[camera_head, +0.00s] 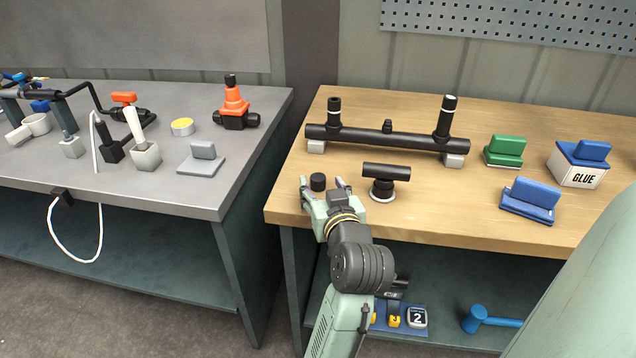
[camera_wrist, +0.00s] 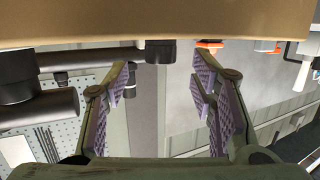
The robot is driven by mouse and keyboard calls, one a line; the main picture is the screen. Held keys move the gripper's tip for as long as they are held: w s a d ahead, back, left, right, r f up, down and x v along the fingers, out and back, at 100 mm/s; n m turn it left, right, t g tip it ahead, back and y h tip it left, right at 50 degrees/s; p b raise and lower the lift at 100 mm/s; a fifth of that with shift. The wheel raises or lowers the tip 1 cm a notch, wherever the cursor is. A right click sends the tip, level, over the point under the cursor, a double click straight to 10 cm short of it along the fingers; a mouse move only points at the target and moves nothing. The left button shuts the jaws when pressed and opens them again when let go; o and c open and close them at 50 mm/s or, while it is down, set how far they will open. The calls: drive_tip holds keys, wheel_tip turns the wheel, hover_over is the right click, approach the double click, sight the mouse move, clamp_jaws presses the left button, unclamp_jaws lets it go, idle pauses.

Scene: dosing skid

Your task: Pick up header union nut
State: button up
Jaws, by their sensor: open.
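A small black cylinder (camera_head: 317,182), which I take to be the header union nut, stands upright near the front left corner of the wooden table. My gripper (camera_head: 322,186) is open at the table's front edge, with its two fingers pointing at the nut. The fingertips appear on either side of it in the head view. In the wrist view, which shows the scene upside down, the nut (camera_wrist: 160,51) lies between and just beyond the fingertips (camera_wrist: 163,76). I see no contact between fingers and nut.
A black tee fitting (camera_head: 386,180) on a pale ring stands close to the right of my gripper. Behind it, a black pipe header (camera_head: 385,138) rests on grey blocks. Green and blue holders and a glue box (camera_head: 578,165) stand at the right. A gap separates the grey bench (camera_head: 200,203) at left.

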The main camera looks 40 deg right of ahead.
sight(319, 179)
drive_tip(key=p+x, duration=0.1)
drive_tip(key=x, duration=0.4)
drive_tip(key=shift+c, duration=0.3)
drive_tip(key=c, duration=1)
